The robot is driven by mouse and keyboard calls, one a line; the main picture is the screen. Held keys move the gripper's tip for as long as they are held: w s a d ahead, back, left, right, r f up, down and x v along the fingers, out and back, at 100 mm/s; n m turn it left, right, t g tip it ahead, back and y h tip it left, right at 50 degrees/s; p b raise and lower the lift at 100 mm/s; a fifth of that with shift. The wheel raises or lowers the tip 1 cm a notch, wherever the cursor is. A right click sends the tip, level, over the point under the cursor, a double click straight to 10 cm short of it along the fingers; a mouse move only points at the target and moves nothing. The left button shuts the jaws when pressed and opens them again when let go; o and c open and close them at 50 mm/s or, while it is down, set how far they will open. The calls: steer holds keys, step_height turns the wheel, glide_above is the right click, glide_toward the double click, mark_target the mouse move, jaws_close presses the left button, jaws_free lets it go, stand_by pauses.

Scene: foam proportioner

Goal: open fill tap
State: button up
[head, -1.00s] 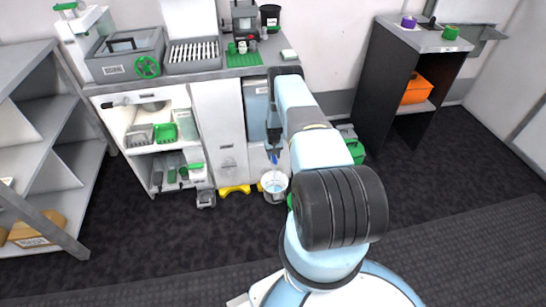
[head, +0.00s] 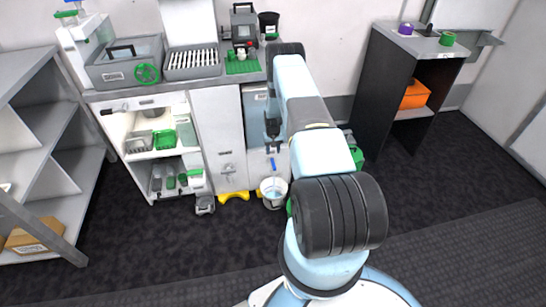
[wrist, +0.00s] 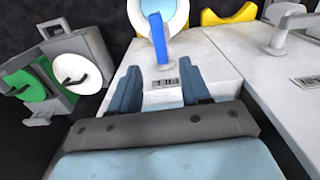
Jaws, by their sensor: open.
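A blue lever (wrist: 158,40), apparently the fill tap's handle, stands out in front of a pale cabinet front in the wrist view. It also shows in the head view (head: 273,164), just above a white bucket (head: 272,187) holding bluish liquid. The bucket's rim (wrist: 142,22) is behind the lever in the wrist view. My gripper (wrist: 161,86) is open and empty, its two fingers apart and short of the lever. In the head view my gripper (head: 272,128) is above the lever; the tap's body cannot be made out.
A grey tap-like fitting (wrist: 284,28) is on the neighbouring white panel. A green-and-white reel unit (wrist: 55,75) stands to the left in the wrist view. Yellow feet (head: 234,195) lie at the cabinet base. The dark floor right of my arm is clear.

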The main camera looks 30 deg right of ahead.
step_height(320, 180, up, 4)
steer(key=shift+r, duration=0.1)
stand_by(0.6)
